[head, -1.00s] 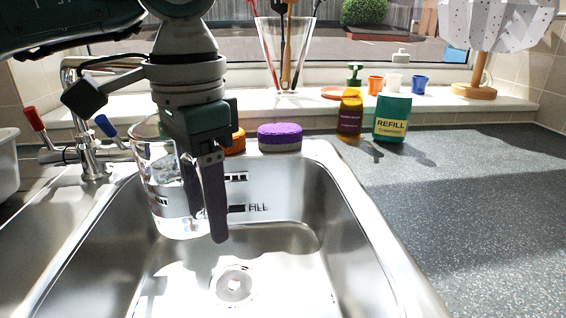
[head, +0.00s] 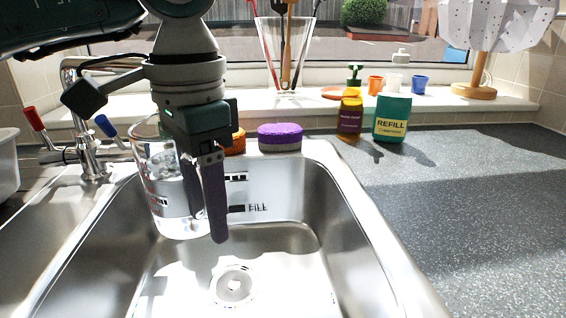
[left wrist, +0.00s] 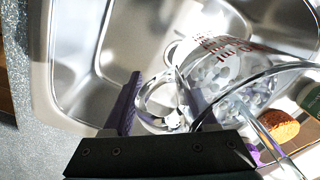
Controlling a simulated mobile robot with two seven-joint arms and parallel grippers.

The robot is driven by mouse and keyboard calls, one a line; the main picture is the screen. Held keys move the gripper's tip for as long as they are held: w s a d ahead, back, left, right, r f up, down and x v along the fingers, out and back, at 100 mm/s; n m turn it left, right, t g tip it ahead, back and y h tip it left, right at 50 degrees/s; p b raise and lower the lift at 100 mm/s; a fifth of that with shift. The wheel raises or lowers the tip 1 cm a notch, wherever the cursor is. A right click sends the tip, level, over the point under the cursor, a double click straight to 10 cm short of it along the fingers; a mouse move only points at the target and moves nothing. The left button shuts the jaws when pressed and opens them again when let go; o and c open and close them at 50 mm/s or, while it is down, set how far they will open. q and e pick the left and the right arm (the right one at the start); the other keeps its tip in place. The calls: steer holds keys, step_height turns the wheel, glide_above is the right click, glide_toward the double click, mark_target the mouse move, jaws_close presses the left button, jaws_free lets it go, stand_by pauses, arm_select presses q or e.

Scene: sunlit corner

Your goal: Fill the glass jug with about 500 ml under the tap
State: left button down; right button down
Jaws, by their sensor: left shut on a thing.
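The clear glass jug (head: 163,190) hangs in the left part of the sink basin, roughly upright. My left gripper (head: 208,222) is shut at its right side; the left wrist view shows the jug's handle (left wrist: 158,102) at the fingers and red markings on the jug (left wrist: 225,50). The grip is partly hidden in the head view. The chrome tap (head: 92,155) stands at the left behind the sink, with a red lever (head: 34,118) and a blue lever (head: 106,126). Its spout end is hidden behind my left arm. I cannot tell whether water is in the jug. My right gripper is not in view.
The steel sink (head: 310,215) has a drain (head: 233,286) in its floor. An orange sponge (head: 236,143) and a purple sponge (head: 280,137) sit at its back rim. A yellow soap bottle (head: 350,112) and green refill pack (head: 392,117) stand right. The right counter (head: 470,210) is clear.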

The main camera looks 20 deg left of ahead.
arm_select(q)
steer(key=s+d, duration=0.5)
steer(key=shift+s+d+p, duration=0.25)
steer(key=shift+d+p, duration=0.1)
steer(key=shift+p, duration=0.05)
steer(key=shift+r, duration=0.1)
steer(key=s+d+r+p, duration=0.1)
steer(key=s+d+r, duration=0.1)
steer(key=r, duration=0.1)
steer(key=shift+p, duration=0.35)
steer(key=shift+s, duration=0.1)
